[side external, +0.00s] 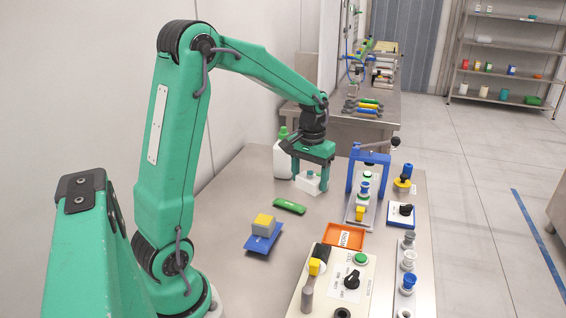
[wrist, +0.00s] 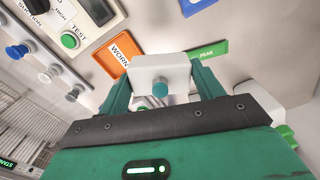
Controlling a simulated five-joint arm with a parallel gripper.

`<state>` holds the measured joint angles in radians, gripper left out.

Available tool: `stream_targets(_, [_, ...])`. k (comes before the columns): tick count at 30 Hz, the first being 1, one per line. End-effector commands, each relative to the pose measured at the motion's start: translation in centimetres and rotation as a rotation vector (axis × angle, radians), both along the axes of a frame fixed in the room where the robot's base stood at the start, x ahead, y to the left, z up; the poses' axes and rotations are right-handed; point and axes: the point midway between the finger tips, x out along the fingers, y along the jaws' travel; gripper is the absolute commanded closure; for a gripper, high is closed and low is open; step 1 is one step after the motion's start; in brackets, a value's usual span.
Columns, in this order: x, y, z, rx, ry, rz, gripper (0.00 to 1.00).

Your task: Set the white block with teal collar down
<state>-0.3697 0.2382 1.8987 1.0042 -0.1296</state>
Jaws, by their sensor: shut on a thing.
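The white block with teal collar (side external: 307,184) is between the fingers of my gripper (side external: 309,180) near the back of the steel bench in the side view. In the wrist view the white block (wrist: 160,68) sits between both green fingers (wrist: 166,78), with a round teal part on its near face. My gripper is shut on it. The block is low over the bench; I cannot tell whether its underside touches.
A white bottle with green cap (side external: 283,158) stands just left of my gripper. A blue press frame (side external: 371,158) stands to the right.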

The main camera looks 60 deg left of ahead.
Motion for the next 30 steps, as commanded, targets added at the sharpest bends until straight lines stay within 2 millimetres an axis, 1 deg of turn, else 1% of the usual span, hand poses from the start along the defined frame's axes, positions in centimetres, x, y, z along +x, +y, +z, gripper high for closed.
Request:
stream_targets(1, [0.5,-1.4,0.4,0.001,-0.002,-0.048,0.58])
stream_targets(9, [1.9,-8.3,2.2,0.000,-0.002,-0.277,0.58])
stream_targets(12, [2.1,-10.5,2.8,0.001,-0.001,-0.353,0.58])
stream_targets(15, [2.1,-12.4,3.3,0.001,-0.001,-0.415,0.58])
stream_targets(18, [2.1,-13.7,3.7,0.000,-0.002,-0.459,0.58])
stream_targets(21, [2.1,-14.5,3.9,0.001,-0.001,-0.486,0.58])
stream_targets(24, [2.0,-14.9,4.0,0.000,0.000,-0.500,0.58])
stream_targets(30, [2.0,-14.9,4.0,0.000,0.000,-0.501,0.59])
